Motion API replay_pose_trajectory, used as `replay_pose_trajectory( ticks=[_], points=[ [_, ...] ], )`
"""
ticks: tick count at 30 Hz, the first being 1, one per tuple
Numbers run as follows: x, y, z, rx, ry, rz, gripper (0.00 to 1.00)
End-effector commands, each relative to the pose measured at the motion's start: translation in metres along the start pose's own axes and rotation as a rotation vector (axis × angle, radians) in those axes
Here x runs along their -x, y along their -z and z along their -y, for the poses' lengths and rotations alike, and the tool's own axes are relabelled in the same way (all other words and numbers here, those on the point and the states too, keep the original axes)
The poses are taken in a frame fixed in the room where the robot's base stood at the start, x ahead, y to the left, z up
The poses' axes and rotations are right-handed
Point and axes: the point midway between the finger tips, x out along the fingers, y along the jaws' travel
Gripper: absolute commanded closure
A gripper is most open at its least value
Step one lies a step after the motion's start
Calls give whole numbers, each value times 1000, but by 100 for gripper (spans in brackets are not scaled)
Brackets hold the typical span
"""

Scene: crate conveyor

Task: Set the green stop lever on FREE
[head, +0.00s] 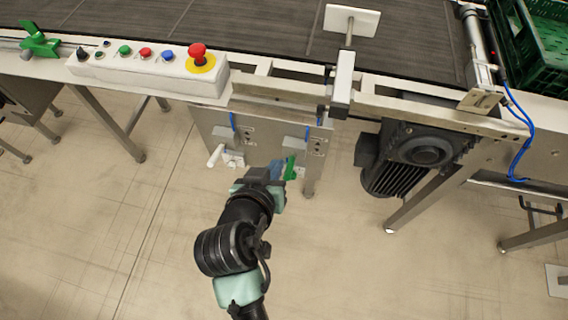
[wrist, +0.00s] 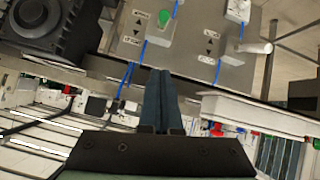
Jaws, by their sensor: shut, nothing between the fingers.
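The green stop lever (head: 290,168) is on the grey panel under the conveyor, partly covered by my gripper. In the wrist view the green lever (wrist: 177,11) sticks out of its light block near the top edge, beside a plate with arrows and small lettering. I cannot read for sure which mark it points to. My gripper (head: 280,168) is shut and empty, in front of the panel. In the wrist view its fingertips (wrist: 160,72) lie below the lever in the picture, with a visible gap between them.
A white-handled lever (head: 216,155) sits left of the green one on the same panel (head: 205,120). A dark motor (head: 395,165) hangs at the right. Above are a button box with a red stop button (head: 198,52) and the conveyor belt (head: 260,25). The floor in front is clear.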

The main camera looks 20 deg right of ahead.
Motion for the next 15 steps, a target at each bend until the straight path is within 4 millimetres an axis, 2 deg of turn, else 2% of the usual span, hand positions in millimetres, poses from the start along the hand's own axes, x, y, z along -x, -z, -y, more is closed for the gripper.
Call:
replay_pose_trajectory(
  ticks=[3, 9, 11, 12, 15],
  points=[
    [-26, 0, -1, -1, -3, 0, 100],
    [-66, 1, 0, 0, -2, 0, 100],
    [-76, 1, -1, 1, -2, -1, 100],
    [-77, -10, 0, 2, 0, 4, 100],
    [-79, -24, 0, 0, 0, 3, 100]
  ],
)
